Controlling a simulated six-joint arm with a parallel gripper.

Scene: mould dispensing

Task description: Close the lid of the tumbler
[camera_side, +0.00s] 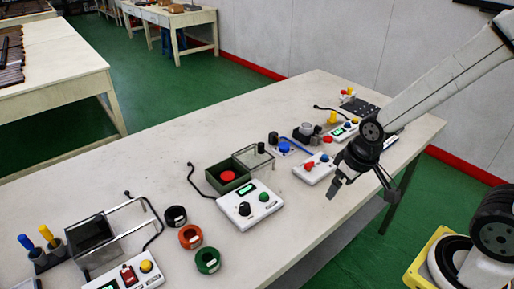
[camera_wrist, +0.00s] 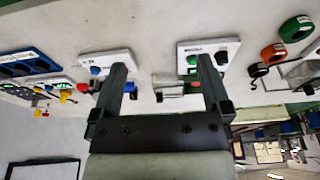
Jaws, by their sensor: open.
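I take the tumbler to be the dark green open-topped box (camera_side: 212,184) near the middle of the table in the side view, with a round red part (camera_side: 228,176) inside. Its clear, dark-framed lid (camera_side: 253,157) stands raised at the box's right side, with a small dark knob on it. A white control box (camera_side: 248,208) with a green display and black dial sits in front. My gripper (camera_side: 362,196) is open and empty above the table's front edge, right of the tumbler and apart from it. In the wrist view my gripper (camera_wrist: 162,64) shows spread fingers with nothing between them.
Black (camera_side: 176,215), orange (camera_side: 190,237) and green (camera_side: 208,261) rings lie left of the control box. A clear-covered machine (camera_side: 115,230) stands farther left. A white button box (camera_side: 316,168) and other devices stand right of the tumbler. The front table strip is clear.

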